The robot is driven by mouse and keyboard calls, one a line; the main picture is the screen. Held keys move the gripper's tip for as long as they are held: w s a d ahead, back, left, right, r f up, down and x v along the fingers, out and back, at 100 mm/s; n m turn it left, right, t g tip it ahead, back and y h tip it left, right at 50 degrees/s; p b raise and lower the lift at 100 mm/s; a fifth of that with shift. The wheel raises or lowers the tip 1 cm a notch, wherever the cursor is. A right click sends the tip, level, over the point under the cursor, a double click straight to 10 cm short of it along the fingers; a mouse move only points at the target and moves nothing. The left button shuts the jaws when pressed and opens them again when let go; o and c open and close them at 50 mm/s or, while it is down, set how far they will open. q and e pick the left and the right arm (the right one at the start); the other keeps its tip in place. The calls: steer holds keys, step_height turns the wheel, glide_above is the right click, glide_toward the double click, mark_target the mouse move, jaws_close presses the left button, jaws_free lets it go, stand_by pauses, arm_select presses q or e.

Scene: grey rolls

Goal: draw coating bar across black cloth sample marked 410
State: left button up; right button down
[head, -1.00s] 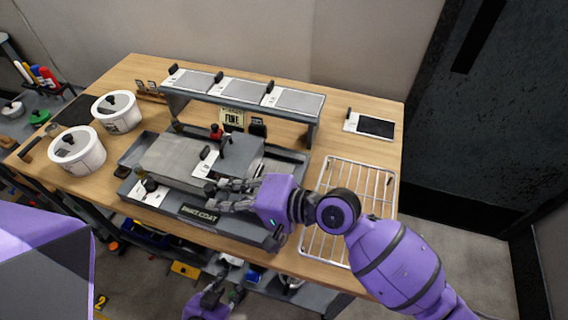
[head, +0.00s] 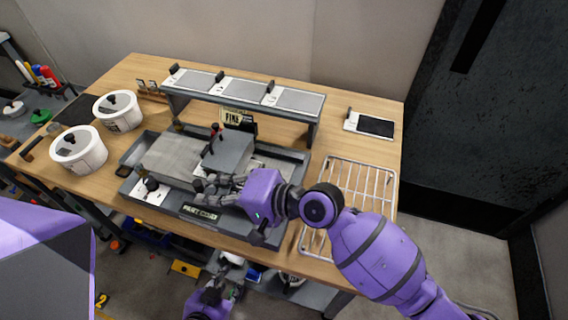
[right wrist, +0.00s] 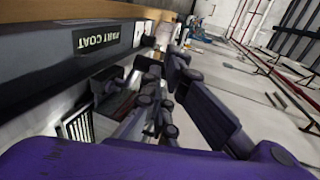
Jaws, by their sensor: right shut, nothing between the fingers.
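The coater (head: 200,211), marked PART COAT, stands on the wooden table. A grey slab (head: 232,152) lies on its bed, with a dark bar-like piece (head: 212,140) at its left edge; I cannot tell if this is the coating bar. A white card with a black panel (head: 376,127) lies at the table's back right; no 410 is readable. My right gripper (head: 203,186) is shut and empty over the coater's front edge, partly covering the bed. It also shows beside the coater in the right wrist view (right wrist: 150,95). My left gripper (head: 222,284) is low, in front of the table; its jaws are unclear.
A raised shelf (head: 241,102) behind the coater holds three grey panels. A wire rack (head: 355,183) lies right of the coater. Two white pots (head: 78,150) stand at left. A FINE sign (head: 233,116) stands behind the coater. Bare table lies around the black-panelled card.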

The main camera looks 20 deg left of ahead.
mark_target(202, 186)
steer(key=shift+a, duration=2.3)
steer(key=d, duration=0.4)
